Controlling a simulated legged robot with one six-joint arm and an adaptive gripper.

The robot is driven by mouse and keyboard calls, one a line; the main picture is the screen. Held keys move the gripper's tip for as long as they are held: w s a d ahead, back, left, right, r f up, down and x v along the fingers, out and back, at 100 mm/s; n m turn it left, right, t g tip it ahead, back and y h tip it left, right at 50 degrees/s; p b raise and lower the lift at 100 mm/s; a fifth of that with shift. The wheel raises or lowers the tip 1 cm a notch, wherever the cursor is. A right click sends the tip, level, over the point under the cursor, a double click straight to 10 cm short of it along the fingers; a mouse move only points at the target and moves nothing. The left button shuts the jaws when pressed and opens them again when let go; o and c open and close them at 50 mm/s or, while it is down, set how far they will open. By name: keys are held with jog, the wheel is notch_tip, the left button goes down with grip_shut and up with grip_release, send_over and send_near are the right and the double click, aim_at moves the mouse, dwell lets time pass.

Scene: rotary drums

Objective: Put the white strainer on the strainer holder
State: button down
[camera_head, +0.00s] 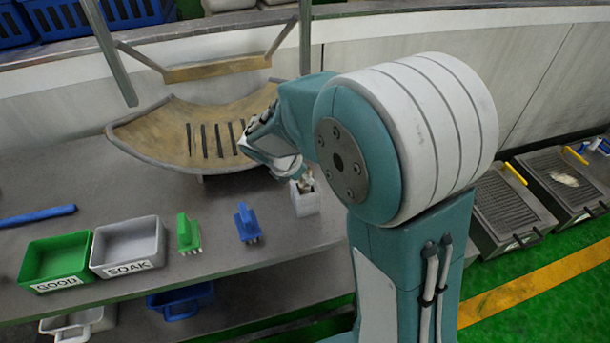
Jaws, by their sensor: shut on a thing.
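My gripper (305,182) points down at the right part of the grey bench, its fingers small and partly hidden by my arm. It is shut on a small white box-like piece (306,203), apparently the white strainer, at or just above the bench top. I cannot tell whether the piece touches the bench. I cannot surely pick out the strainer holder. A curved tan trough (160,133) with dark slots stands behind, left of my gripper, partly covered by my arm.
Left of my gripper stand a blue pronged tool (247,222), a green one (187,233), a grey SOAK bin (127,245) and a green GOOD bin (56,260). A blue bar (37,216) lies far left. Baskets sit below. Slatted trays (505,205) stand right.

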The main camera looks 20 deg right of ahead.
jog(key=c, duration=0.7)
grip_release()
jog(key=shift+o, duration=0.2)
jog(key=v, duration=1.2)
jog(key=s+d+r+m+t+y, duration=0.1)
jog(key=s+d+r+m+y, duration=0.1)
jog(key=s+m, duration=0.7)
jog(key=s+d+r+m+t+y, duration=0.1)
jog(key=s+d+m+t+y, duration=0.1)
jog(key=s+m, duration=0.7)
jog(key=d+m+y, duration=0.1)
jog(key=m, duration=0.3)
jog(key=shift+s+d+r+y, duration=0.25)
jog(key=shift+s+r+y, duration=0.05)
jog(key=shift+s+r, duration=0.1)
